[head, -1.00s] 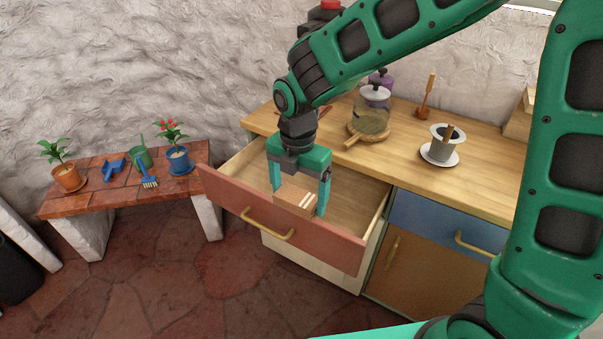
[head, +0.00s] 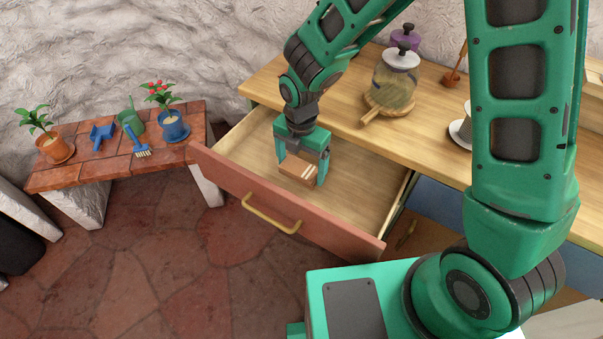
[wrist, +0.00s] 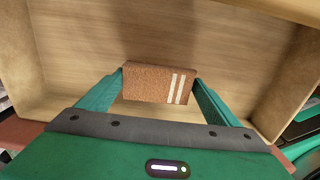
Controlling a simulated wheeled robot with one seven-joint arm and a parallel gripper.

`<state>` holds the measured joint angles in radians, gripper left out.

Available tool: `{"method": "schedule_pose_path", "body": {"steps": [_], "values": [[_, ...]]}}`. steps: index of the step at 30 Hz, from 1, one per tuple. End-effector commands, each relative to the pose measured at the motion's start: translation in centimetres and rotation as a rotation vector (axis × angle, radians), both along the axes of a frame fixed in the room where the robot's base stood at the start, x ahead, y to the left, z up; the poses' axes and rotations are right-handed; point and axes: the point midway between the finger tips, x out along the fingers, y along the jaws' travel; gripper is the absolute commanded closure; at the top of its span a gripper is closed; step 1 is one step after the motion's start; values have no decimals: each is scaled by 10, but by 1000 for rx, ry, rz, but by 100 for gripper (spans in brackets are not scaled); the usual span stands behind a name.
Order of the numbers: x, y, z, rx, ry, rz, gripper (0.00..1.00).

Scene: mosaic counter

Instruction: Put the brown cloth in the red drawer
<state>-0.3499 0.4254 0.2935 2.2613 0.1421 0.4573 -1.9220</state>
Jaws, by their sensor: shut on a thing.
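The brown cloth (head: 297,174) is a small folded block with pale stripes at one end. My gripper (head: 301,172) is shut on it, one finger at each side. In the wrist view the cloth (wrist: 158,83) sits between the fingertips over the drawer floor. The red drawer (head: 275,200) is pulled open from the counter, and its wooden inside looks empty apart from the gripper and cloth. The cloth is inside the drawer's outline; I cannot tell whether it touches the floor.
On the wooden counter (head: 352,112) stand a glass jar (head: 395,85) on a round board, a purple-lidded jar and a cup partly hidden by my arm. A tiled bench (head: 75,172) at left holds potted plants and blue tools. Floor in front is clear.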

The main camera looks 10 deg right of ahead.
Motion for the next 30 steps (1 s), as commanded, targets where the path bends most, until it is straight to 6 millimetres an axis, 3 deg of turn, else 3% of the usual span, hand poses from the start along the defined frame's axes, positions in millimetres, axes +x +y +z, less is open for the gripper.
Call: {"method": "schedule_pose_path", "body": {"steps": [12, 23, 24, 25, 26, 30], "values": [[-1, 0, -42, 0, 3, 1, 43], [0, 1, -46, 1, 1, 1, 43], [0, 1, -47, 1, 1, 1, 12], [0, 1, -46, 0, 0, 1, 5], [0, 1, -46, 0, 0, 2, 0], [0, 1, -46, 0, 0, 2, 0]]}}
